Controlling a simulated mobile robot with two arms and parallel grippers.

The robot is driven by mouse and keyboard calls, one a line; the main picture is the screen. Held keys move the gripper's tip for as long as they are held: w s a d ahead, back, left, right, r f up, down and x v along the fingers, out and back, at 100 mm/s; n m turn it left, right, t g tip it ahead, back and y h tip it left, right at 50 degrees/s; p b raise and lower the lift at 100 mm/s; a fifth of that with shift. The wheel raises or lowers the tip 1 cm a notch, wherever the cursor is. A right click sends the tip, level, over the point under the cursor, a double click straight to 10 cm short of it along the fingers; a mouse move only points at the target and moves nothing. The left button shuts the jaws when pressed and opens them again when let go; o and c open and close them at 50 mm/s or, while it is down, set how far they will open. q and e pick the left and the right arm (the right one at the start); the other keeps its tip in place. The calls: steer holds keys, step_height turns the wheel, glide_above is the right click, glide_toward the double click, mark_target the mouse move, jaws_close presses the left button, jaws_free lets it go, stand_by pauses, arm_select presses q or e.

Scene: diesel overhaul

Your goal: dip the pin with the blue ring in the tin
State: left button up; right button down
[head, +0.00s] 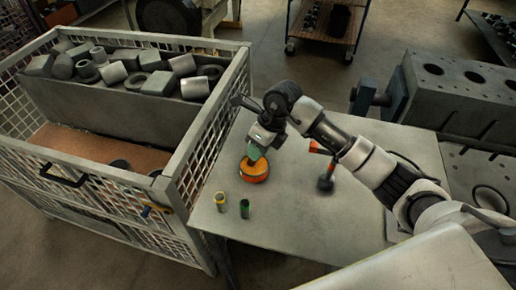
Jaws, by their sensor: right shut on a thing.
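The tin (254,175) is a low, round orange container on the grey table. My right gripper (257,146) points down right above the tin and is shut on a small pin. The pin is mostly hidden by the jaws, and its ring colour cannot be made out. I cannot tell whether its lower end is inside the tin or just above it. A pin with a yellow ring (220,202) and one with a green ring (245,209) stand upright on the table, in front of the tin. My left gripper is not in view.
A wire-mesh crate (213,120) with a bin of grey metal parts stands left of the table (290,220). An orange-and-black tool (325,182) stands right of the tin, under my right arm. An engine block (460,85) is at the right. The table's front middle is clear.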

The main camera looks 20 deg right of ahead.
stand_by(0.6)
steer(key=shift+r+p, duration=2.05)
steer(key=shift+r, duration=1.45)
